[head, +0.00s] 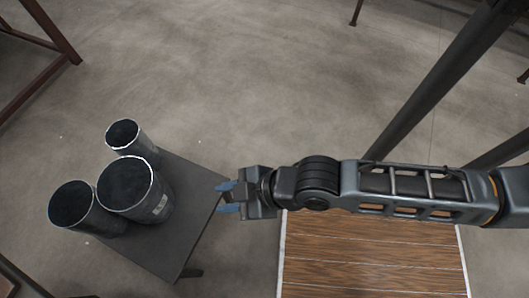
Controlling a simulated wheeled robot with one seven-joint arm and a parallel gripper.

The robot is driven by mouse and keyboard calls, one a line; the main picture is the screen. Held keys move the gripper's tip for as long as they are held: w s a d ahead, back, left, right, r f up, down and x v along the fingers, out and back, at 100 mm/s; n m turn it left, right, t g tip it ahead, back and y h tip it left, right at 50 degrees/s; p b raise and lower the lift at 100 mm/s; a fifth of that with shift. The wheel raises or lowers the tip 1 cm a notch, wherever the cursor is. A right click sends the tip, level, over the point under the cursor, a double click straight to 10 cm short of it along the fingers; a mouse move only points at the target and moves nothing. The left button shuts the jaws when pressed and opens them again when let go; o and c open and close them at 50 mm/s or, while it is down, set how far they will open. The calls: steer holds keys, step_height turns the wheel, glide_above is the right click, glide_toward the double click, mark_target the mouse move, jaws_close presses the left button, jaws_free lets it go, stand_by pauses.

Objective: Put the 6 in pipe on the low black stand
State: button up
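Three grey metal pipes stand upright, open ends up, on a small dark stand (190,215) at the left of the head view. The narrowest pipe (144,148) is at the back, a wider one with a pale label (150,207) is in front, and another wide one (100,219) is at the left. I cannot read which is the 6 in pipe, nor tell if this stand is the low black one. My gripper (226,197) points left near the stand's right corner, apart from the pipes. Its blue-tipped fingers are apart with nothing between them.
A brown wooden-plank surface (370,265) with pale edges lies below my arm. Dark thick legs or beams (435,85) rise at the right. A reddish-brown frame (55,40) stands at the upper left. The concrete floor (260,80) in the upper middle is clear.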

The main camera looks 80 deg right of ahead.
steer(key=s+d+r+m+t, duration=0.1)
steer(key=s+r, duration=0.3)
steer(key=r, duration=0.4)
steer(key=s+d+r+m+t, duration=0.1)
steer(key=s+r+m+t, duration=0.1)
steer(key=s+r, duration=0.3)
step_height(320, 180, up, 3)
steer(key=shift+s+r+t, duration=0.1)
steer(key=shift+s+t, duration=0.2)
steer(key=shift+t, duration=0.6)
step_height(320, 180, up, 8)
steer(key=p, duration=0.8)
